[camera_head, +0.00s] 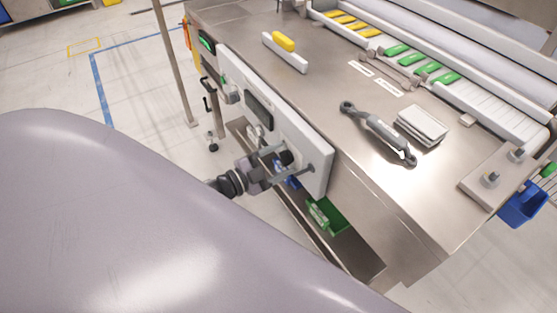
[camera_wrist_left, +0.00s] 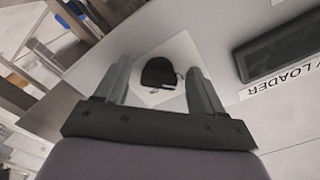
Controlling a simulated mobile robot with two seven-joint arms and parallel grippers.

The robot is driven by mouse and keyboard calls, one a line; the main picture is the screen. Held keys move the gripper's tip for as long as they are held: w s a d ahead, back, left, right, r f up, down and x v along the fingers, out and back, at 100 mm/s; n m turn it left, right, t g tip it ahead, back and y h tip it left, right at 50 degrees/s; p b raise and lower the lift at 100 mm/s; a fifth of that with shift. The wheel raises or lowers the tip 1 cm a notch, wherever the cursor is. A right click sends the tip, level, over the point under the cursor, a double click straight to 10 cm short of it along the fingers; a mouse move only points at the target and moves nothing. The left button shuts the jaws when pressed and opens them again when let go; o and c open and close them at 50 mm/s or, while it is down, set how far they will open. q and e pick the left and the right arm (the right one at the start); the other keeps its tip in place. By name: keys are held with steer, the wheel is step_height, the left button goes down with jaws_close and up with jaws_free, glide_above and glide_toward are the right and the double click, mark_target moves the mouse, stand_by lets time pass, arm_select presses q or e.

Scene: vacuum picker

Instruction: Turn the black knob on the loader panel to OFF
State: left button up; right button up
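The black knob (camera_wrist_left: 158,72) sits on a pale square plate on the loader panel. In the head view the knob (camera_head: 286,157) is a dark spot near the right part of the white panel (camera_head: 318,150). My left gripper (camera_wrist_left: 159,68) is open, with one finger on each side of the knob and visible gaps between. In the head view my left gripper (camera_head: 280,163) is at the panel's face. I cannot read the markings around the knob or tell its setting. My right gripper is not in view.
A dark display (camera_wrist_left: 285,48) and a LOADER label (camera_wrist_left: 285,85) are beside the knob. Above the panel, the steel table (camera_head: 320,95) holds a turnbuckle-like tool (camera_head: 380,130) and a white block stack (camera_head: 422,125). A green bin (camera_head: 328,215) is below.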

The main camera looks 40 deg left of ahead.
arm_select(q)
steer(key=v, duration=0.7)
stand_by(0.4)
steer(key=shift+s, duration=0.1)
steer(key=s+d+f+n+g+y+p, duration=0.1)
steer(key=s+d+n+g+y+p, duration=0.2)
steer(key=s+d+n+g, duration=0.3)
steer(key=s+d+n+y, duration=0.1)
steer(key=s+d+n, duration=0.3)
steer(key=s+d, duration=0.2)
steer(key=shift+d+n+y+p, duration=0.3)
steer(key=shift+n+y+p, duration=0.1)
steer(key=shift+s+f, duration=0.1)
steer(key=shift+f, duration=0.05)
steer(key=c, duration=0.5)
steer(key=shift+s+a, duration=0.1)
steer(key=shift+a, duration=0.05)
